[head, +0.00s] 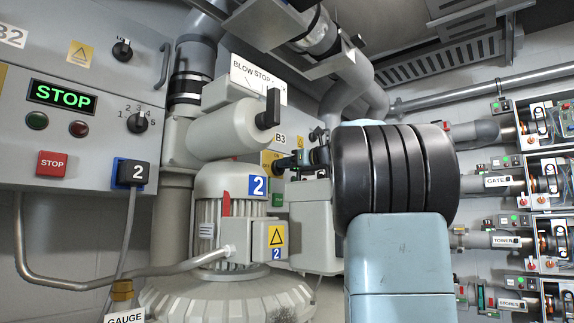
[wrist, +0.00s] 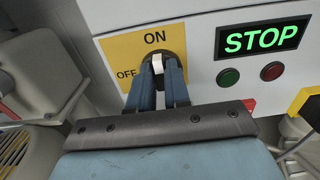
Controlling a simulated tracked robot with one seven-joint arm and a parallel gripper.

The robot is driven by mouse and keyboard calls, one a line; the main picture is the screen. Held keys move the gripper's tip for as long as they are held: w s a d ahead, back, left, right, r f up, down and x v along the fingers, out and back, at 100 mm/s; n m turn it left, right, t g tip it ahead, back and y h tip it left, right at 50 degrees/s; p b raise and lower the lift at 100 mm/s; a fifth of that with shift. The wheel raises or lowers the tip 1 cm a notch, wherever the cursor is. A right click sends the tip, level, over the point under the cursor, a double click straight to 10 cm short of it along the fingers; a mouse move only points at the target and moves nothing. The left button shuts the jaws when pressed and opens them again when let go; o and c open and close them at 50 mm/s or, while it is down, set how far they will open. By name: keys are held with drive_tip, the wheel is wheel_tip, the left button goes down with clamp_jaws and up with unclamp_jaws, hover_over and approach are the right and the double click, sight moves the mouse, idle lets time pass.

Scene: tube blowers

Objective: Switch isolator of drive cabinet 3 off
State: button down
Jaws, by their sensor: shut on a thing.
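The isolator sits on a yellow plate (wrist: 122,50) with ON at the top and OFF at the lower left. Its pale handle (wrist: 157,64) shows between my fingertips and appears to point up towards ON. My gripper (wrist: 158,75) is shut on this handle; the fingers hide much of the knob. In the head view my gripper (head: 290,161) reaches the yellow plate (head: 267,158) beside the B3 label (head: 281,138), partly hidden behind the blower in front. My arm covers part of the right.
The cabinet's lit STOP display (wrist: 262,38) is right of the isolator, with green (wrist: 228,77) and red (wrist: 271,71) buttons below. In the head view, blower 2 (head: 225,195) and its pipes stand close left of my arm. Valve panels (head: 545,170) line the right wall.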

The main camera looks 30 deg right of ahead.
idle(0.3)
drive_tip(key=shift+s+a+f+n, duration=0.15)
drive_tip(key=shift+f+n, duration=0.1)
drive_tip(key=shift+n, duration=2.75)
drive_tip(key=shift+a+f+n, duration=0.2)
drive_tip(key=shift+f+n, duration=0.1)
drive_tip(key=shift+n, duration=2.7)
drive_tip(key=shift+s+a+f+n, duration=0.15)
drive_tip(key=shift+f+n, duration=0.1)
drive_tip(key=shift+n, duration=2.75)
drive_tip(key=shift+w, duration=0.15)
drive_tip(key=c, duration=1.2)
unclamp_jaws()
drive_tip(key=shift+o, duration=0.6)
drive_tip(key=shift+r, duration=0.15)
